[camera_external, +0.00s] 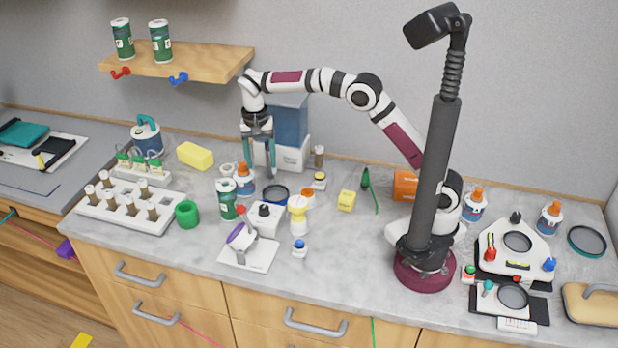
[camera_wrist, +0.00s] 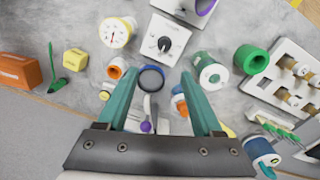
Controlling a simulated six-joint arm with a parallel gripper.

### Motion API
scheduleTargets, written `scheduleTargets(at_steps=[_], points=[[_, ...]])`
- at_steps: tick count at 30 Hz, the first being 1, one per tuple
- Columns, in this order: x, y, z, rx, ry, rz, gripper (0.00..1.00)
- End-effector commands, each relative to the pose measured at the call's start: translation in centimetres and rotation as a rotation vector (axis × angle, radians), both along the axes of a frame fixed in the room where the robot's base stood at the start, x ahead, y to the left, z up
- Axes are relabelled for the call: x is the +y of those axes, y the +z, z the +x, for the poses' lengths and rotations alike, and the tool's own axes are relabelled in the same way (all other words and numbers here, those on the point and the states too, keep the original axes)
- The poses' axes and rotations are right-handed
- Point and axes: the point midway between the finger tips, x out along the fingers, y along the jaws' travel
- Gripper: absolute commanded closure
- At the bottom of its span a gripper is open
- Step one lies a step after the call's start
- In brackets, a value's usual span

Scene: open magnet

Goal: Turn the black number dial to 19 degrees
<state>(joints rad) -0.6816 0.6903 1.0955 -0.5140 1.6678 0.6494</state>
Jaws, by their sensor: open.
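The black dial (camera_external: 264,210) is a small knob on the top face of a white box (camera_external: 268,223). In the wrist view, the black dial (camera_wrist: 164,44) sits amid scale marks on the white box (camera_wrist: 178,32), but the numbers are too small to read. My gripper (camera_external: 260,170) is open and empty above the back part of the counter, behind the box and apart from the dial. In the wrist view, the dial lies beyond the fingertips of my gripper (camera_wrist: 159,75).
A dark round dish (camera_wrist: 151,78) lies between the box and my gripper. A white-and-yellow gauge (camera_wrist: 117,32), a green-and-white can (camera_wrist: 210,72) and a purple-faced device (camera_external: 241,238) stand close around the box. A vial rack (camera_external: 155,222) is farther left.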

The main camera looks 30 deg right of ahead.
Motion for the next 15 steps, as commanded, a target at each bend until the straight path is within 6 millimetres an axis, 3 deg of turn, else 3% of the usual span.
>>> scheduleTargets(at_steps=[2, 5, 15], points=[[1.1, -0.9, 0.1, -0.002, -0.001, -0.005, 0.33], [1.1, -2.3, 0.1, -0.004, -0.002, -0.006, 0.33], [0.6, -12.2, -0.1, -0.002, -0.003, -0.005, 0.33]])
